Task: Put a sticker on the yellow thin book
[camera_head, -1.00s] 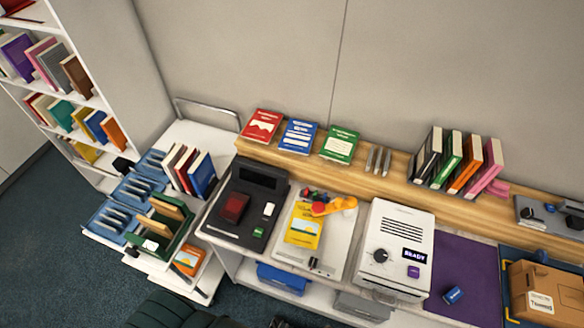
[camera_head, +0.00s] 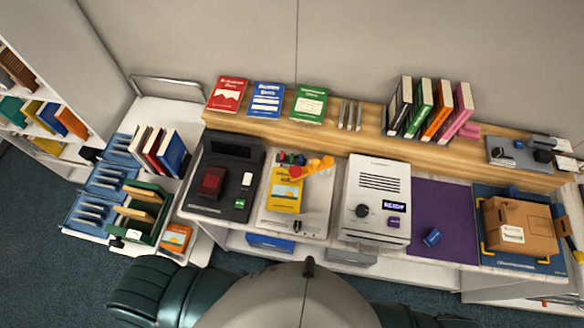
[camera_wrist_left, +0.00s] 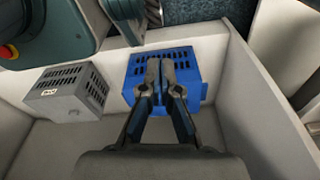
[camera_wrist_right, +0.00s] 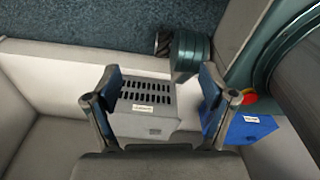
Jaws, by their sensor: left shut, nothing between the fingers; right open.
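The yellow thin book (camera_head: 285,196) lies face up on a light board on the counter, in the head view. An orange tool or dispenser (camera_head: 312,168) lies across or just beyond its top edge; I cannot tell if they touch. A white machine (camera_head: 378,185) with a lit display, dial and purple patch stands to the right of the book. I cannot make out a loose sticker. My left gripper (camera_wrist_left: 160,68) is shut and empty, seen in front of a blue slotted bin (camera_wrist_left: 187,68). My right gripper (camera_wrist_right: 168,93) is open and empty, framing a grey slotted bin (camera_wrist_right: 145,105). Neither gripper shows in the head view.
A black device (camera_head: 226,178) stands left of the book. A purple mat (camera_head: 445,205) with a small blue item (camera_head: 432,237) and a cardboard box (camera_head: 520,226) lie to the right. Books line the wooden shelf (camera_head: 370,143) behind. A book cart (camera_head: 185,115) stands at left.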

